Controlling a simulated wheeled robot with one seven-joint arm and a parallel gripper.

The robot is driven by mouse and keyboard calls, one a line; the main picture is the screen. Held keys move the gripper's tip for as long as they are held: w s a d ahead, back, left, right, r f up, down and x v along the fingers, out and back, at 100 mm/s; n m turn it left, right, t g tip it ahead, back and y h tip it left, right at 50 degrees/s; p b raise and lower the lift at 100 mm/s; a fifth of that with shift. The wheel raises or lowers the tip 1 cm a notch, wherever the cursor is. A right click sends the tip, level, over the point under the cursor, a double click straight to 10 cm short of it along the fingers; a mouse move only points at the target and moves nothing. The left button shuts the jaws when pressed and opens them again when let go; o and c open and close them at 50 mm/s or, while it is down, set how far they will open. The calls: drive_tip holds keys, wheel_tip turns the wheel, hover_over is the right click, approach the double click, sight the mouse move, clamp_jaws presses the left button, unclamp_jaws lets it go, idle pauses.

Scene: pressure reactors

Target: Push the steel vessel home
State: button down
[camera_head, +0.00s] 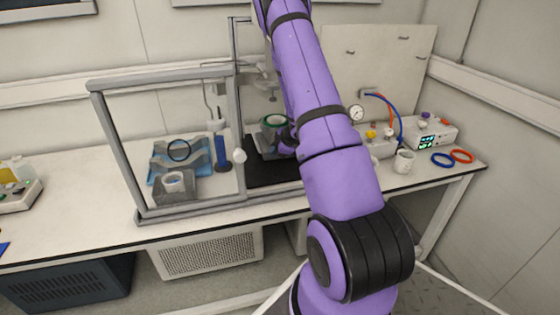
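A grey steel vessel (268,137) with a green ring around its top stands on a black base plate (262,173), beneath the stand's metal fittings. My purple arm comes down across the picture just right of it. The dark end of my gripper (287,141) shows at the vessel's right side, close to it or touching; I cannot tell which. The fingers are mostly hidden behind my arm, so their opening does not show. The vessel's right part and its seat are partly hidden.
A grey frame (141,205) with an open front stands left of the vessel. Inside are a grey block (176,192) with a cup, a blue tray and a black ring. Right of my arm are a gauge (356,112), white mug (404,161), blue and orange rings, and a display unit (436,135).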

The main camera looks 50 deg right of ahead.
sight(269, 146)
drive_tip(key=w+d, duration=0.1)
drive_tip(key=w, duration=0.2)
drive_tip(key=w+d, duration=0.1)
drive_tip(key=shift+w+d, duration=0.2)
drive_tip(key=shift+d, duration=0.15)
drive_tip(key=shift+w+r, duration=0.1)
drive_tip(key=shift+w, duration=0.05)
drive_tip(key=shift+d, duration=0.1)
